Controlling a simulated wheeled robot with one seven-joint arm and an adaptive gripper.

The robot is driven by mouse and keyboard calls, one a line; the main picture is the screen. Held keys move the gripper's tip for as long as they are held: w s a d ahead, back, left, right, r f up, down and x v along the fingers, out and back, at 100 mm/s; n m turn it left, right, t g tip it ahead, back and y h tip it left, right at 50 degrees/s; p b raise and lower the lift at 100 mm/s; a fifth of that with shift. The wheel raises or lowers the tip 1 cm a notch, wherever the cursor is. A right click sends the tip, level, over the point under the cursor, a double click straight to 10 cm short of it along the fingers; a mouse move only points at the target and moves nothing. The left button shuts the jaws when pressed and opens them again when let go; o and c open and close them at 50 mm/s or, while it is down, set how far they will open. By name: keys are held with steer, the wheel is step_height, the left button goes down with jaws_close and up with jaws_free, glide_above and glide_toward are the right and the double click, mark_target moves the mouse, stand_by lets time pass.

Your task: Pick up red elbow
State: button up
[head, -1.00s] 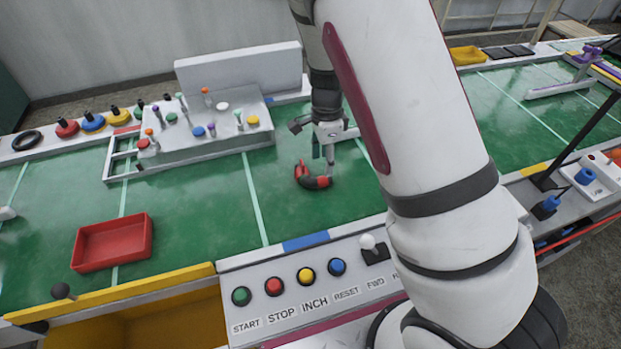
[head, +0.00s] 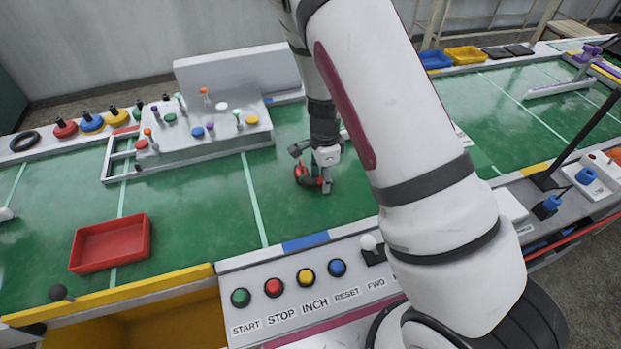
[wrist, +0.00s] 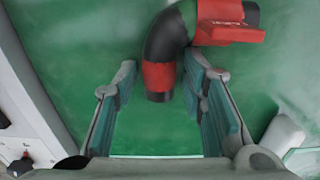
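The red elbow (head: 304,175) is a curved black hose piece with red collars, lying on the green table top. In the wrist view the elbow (wrist: 165,50) bends from upper right down toward me. Its lower red collar and black end sit between the finger pads, nearer the right pad. My gripper (head: 318,182) is low over the table at the elbow. In the wrist view my gripper (wrist: 162,100) is open, with a clear gap at the left pad. Whether the right pad touches the elbow I cannot tell. In the head view my gripper partly hides the elbow.
A red tray (head: 112,243) stands at the left on the green table. A grey fixture (head: 200,135) with several coloured knobs stands behind and left of my gripper. A button panel (head: 305,290) runs along the front edge. The green surface between is clear.

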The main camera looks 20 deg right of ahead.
jaws_close()
steer(key=shift+r, duration=0.2)
